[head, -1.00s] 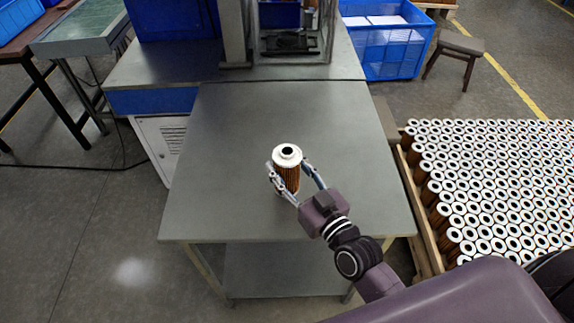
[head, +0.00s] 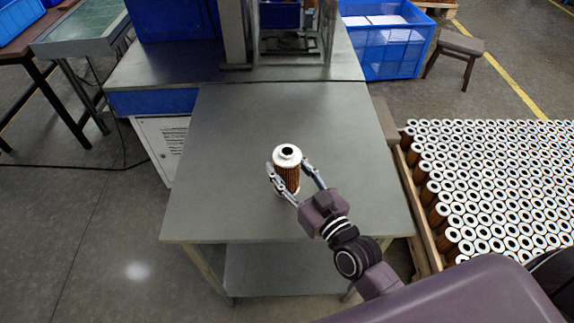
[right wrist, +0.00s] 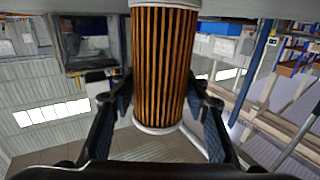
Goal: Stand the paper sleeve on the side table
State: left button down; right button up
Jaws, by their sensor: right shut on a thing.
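The paper sleeve (head: 289,178) is a brown pleated cartridge with white end caps and a dark hole in its top. It is upright over the middle of the grey side table (head: 225,135). My right gripper (head: 289,168) is shut on it, one finger on each side. In the right wrist view the sleeve (right wrist: 162,65) stands between the fingers (right wrist: 160,101), its pleats showing. I cannot tell whether its lower end touches the tabletop. My left gripper is not in view.
The tabletop around the sleeve is clear. A pallet (head: 423,222) packed with many similar cartridges (head: 500,190) stands at the right. A machine frame (head: 236,35) stands behind the table. A blue crate (head: 388,52) and a stool (head: 460,45) are at the back right.

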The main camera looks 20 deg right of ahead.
jog(key=shift+p, duration=0.5)
dwell(1.1)
jog(key=shift+f, duration=0.3)
dwell(1.0)
jog(key=shift+r, duration=0.1)
jog(key=shift+r+p, duration=0.25)
jog(key=shift+p, duration=0.15)
dwell(0.6)
jog(key=shift+p, duration=0.45)
dwell(0.6)
jog(key=shift+f, duration=0.35)
dwell(1.0)
jog(key=shift+r+p, duration=0.35)
jog(key=shift+p, duration=0.05)
